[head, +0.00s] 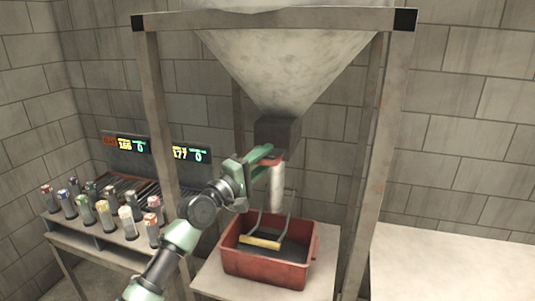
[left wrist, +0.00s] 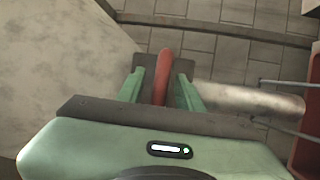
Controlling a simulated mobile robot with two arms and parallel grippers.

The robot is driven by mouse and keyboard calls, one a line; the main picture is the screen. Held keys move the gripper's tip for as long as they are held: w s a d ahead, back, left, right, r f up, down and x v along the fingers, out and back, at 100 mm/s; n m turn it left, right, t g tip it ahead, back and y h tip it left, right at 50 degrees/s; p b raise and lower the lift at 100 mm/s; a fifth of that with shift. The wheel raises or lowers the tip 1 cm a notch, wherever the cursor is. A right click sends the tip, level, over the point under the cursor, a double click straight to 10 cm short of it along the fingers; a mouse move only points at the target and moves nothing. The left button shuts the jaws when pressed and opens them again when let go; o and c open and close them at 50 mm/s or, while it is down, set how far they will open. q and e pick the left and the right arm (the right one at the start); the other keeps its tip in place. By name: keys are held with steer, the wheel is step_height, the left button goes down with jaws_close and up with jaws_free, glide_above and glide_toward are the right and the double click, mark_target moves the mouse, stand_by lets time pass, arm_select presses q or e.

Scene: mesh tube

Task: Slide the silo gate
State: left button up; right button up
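The silo is a pale funnel (head: 295,55) ending in a dark outlet block (head: 277,132) in the head view. A red gate handle (head: 270,161) shows just below the outlet. My left gripper (head: 266,158) is beside the outlet. The gate plate itself is hidden. My right gripper is not in view.
A red crate (head: 265,268) with a yellow-gripped handle (head: 260,242) stands below. Metal posts (head: 160,110) frame the silo. Several capped cylinders stand on a bench (head: 95,245) at left, near digital displays (head: 125,143). A pale tabletop (head: 455,265) at right is clear.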

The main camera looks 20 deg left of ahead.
arm_select(q)
steer(key=shift+w+d+r, duration=0.1)
steer(key=shift+w+d, duration=0.15)
steer(key=shift+w, duration=0.3)
jaws_close()
